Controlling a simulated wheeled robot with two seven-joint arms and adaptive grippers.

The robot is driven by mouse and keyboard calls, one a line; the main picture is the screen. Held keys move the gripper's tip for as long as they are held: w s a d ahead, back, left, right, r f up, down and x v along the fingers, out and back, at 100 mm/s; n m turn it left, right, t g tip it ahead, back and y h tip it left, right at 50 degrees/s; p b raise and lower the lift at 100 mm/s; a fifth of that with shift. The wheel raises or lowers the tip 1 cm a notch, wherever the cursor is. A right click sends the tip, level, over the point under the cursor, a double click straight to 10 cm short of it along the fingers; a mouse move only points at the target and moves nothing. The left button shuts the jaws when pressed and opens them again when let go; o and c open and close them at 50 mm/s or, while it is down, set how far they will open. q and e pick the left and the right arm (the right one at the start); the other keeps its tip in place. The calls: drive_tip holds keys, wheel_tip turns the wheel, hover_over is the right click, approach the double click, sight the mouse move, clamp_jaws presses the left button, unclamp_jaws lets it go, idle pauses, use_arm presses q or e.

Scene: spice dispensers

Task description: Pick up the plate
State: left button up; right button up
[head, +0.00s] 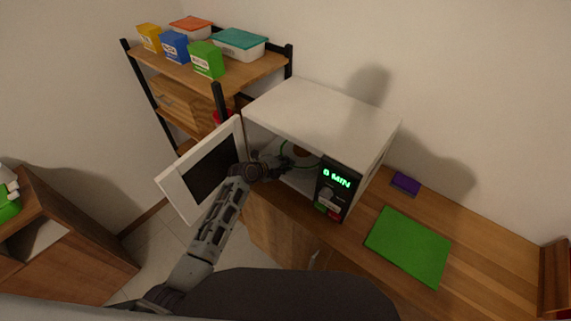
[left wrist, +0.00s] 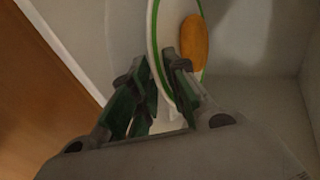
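The plate (left wrist: 155,40) is white with a green rim and carries an orange-brown piece of food (left wrist: 194,43). In the head view the plate (head: 312,160) is inside the open microwave (head: 322,104), partly hidden by my gripper and the microwave's front. My left gripper (head: 285,162) reaches in through the opening. In the left wrist view its fingers (left wrist: 160,60) converge closely on the plate's near edge, one on each side, and look shut on it. I cannot tell whether the plate is lifted. My right gripper is not in view.
The microwave door (head: 173,187) hangs open left of my arm. The display (head: 336,178) reads 0 MIN. A green board (head: 408,246) and a purple sponge-like item (head: 405,184) lie on the wooden counter (head: 487,238). A shelf (head: 258,68) with several containers stands behind.

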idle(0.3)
use_arm(q)
clamp_jaws()
drive_tip(key=shift+f, duration=0.1)
